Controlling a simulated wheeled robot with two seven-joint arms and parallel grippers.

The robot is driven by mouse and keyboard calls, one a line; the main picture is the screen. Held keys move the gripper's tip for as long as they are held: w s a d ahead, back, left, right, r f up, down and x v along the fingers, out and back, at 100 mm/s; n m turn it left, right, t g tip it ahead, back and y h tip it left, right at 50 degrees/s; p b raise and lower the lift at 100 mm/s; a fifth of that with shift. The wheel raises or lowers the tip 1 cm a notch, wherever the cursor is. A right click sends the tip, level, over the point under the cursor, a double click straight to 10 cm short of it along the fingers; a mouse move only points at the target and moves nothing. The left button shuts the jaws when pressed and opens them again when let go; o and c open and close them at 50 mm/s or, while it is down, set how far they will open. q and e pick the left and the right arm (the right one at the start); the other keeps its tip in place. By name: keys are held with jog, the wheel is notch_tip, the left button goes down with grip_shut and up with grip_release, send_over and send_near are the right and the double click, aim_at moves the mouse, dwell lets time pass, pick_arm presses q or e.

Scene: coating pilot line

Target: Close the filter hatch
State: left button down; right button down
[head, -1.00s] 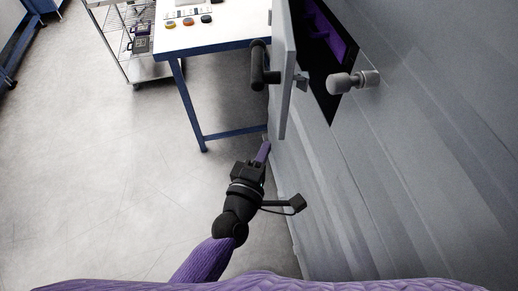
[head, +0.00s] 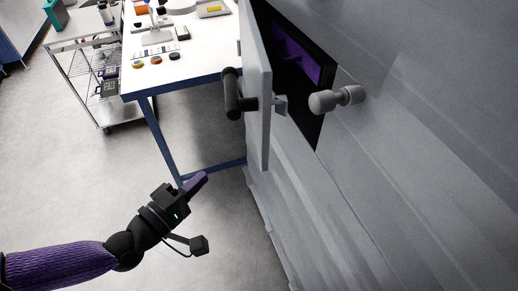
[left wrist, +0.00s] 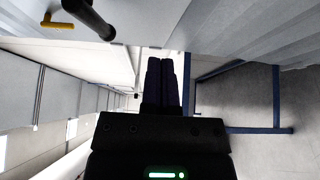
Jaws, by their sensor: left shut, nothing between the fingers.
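The filter hatch (head: 262,95) stands open in the head view, swung out from the grey wall on the right. It has a dark handle (head: 232,94) on its outer face and a small latch piece on its inner side. Behind it is a dark opening (head: 309,107) with a purple part (head: 290,50) inside. My left gripper (head: 196,184) is shut and empty, below and left of the hatch, apart from it. In the left wrist view its dark fingers (left wrist: 161,82) lie together, and the dark handle (left wrist: 92,18) shows at top left. My right gripper is not in view.
A grey knob (head: 337,98) sticks out of the wall right of the opening. A white-topped table (head: 190,70) with blue legs and small items stands behind the hatch. A wire cart (head: 85,70) stands left of it. The floor at left is clear.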

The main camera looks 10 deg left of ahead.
aim_at(258, 142)
pick_arm(q)
jog(key=x, duration=0.3)
jog(key=d+x, duration=0.1)
jog(key=x, duration=0.3)
jog(key=d+p+x, duration=0.1)
jog(key=x, duration=0.2)
jog(key=shift+d+r, duration=0.1)
jog(key=shift+r, duration=0.05)
jog(key=shift+w+d, duration=0.1)
jog(key=shift+d, duration=0.4)
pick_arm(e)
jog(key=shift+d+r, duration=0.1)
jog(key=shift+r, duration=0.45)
